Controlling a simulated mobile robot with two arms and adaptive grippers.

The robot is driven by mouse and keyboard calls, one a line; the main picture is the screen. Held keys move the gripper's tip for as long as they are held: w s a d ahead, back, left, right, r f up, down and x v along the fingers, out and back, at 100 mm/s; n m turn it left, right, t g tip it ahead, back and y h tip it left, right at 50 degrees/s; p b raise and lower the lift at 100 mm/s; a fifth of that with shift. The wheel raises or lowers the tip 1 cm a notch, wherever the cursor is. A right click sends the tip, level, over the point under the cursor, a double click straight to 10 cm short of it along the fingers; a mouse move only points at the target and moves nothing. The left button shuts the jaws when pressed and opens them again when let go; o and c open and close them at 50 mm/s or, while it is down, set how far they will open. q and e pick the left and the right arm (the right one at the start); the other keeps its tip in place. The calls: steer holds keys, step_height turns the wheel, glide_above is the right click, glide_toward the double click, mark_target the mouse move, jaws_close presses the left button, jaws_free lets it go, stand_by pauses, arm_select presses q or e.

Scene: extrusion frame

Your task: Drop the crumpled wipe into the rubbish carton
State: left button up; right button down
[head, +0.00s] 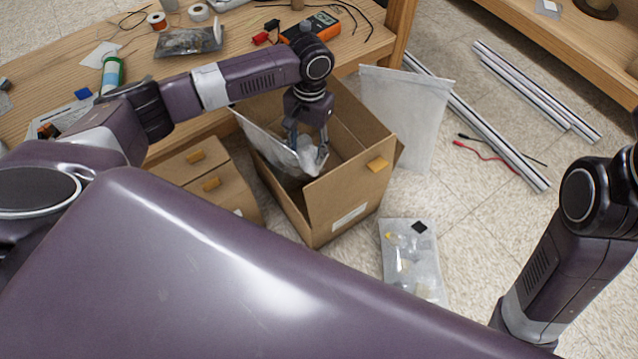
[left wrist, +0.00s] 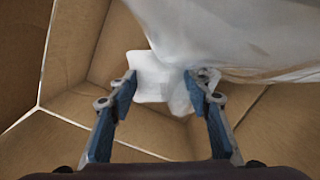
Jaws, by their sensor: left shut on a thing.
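The rubbish carton (head: 330,205) is an open brown cardboard box with raised flaps, on the floor beside the workbench. My left gripper (head: 308,150) reaches down into its mouth. In the left wrist view its fingers (left wrist: 161,88) are closed on the white crumpled wipe (left wrist: 153,78), with carton walls (left wrist: 70,60) around and below. A pale, translucent bag-like sheet (left wrist: 225,35) lies close to the wipe. It also shows inside the carton in the head view (head: 265,138), where it partly merges with the wipe. My right gripper is out of view.
A closed carton (head: 205,180) stands left of the open one. A clear bag (head: 405,110) is behind it, and a parts bag (head: 412,265) lies in front. Metal extrusions (head: 480,120) and leads lie on the floor. The workbench (head: 140,60) holds tools and spools.

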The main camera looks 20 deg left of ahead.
arm_select(q)
steer(key=o, duration=1.1)
steer(key=shift+r, duration=0.15)
steer(key=r, duration=0.4)
steer(key=w+r, duration=0.1)
steer(key=r, duration=0.6)
steer(key=shift+w+r, duration=0.25)
steer(key=shift+r, duration=0.1)
